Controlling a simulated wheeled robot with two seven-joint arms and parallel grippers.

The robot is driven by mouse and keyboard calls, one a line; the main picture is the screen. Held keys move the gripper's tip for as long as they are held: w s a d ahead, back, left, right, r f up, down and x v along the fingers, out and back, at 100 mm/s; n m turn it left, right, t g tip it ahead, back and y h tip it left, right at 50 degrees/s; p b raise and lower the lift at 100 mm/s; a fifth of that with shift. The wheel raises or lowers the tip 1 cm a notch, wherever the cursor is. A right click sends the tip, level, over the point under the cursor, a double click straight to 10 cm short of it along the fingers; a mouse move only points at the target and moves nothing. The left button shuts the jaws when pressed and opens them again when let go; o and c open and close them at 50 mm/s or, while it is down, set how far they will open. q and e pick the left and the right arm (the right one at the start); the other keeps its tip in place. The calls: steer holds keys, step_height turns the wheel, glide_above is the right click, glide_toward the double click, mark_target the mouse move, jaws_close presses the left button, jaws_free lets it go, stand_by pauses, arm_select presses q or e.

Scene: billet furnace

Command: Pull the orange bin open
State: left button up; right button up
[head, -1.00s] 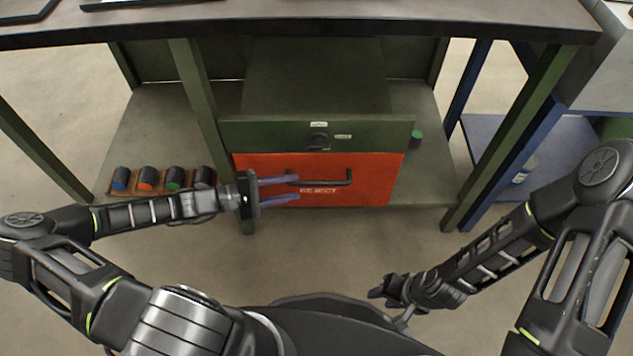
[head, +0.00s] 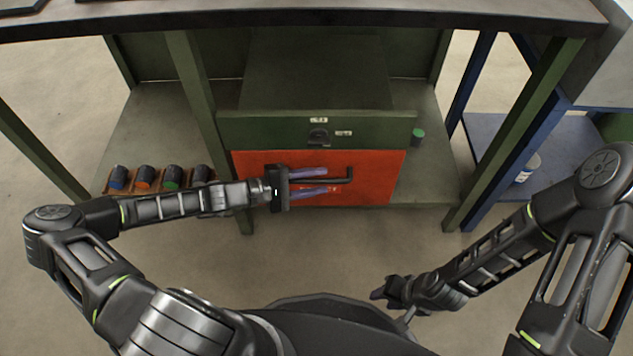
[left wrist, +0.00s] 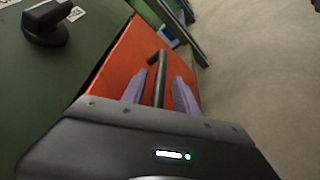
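The orange bin (head: 375,165) is shut under the green workbench, below a green drawer front, and a black bar handle (head: 347,172) runs across its face. My left gripper (head: 326,181) is open in front of the bin, its two purple fingers pointing right, one above and one below the handle. In the left wrist view the handle (left wrist: 160,75) lies between the spread fingers of the left gripper (left wrist: 158,92), with gaps visible on both sides. My right gripper (head: 382,293) is low in front, away from the bin; its fingers are too small to read.
The green drawer front (head: 270,130) has a black knob (head: 319,137). A green-topped item (head: 417,136) stands right of the bin. The floor (head: 330,250) in front is clear.

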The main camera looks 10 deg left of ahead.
arm_select(q)
steer(key=shift+c, duration=0.6)
jaws_close()
stand_by(0.9)
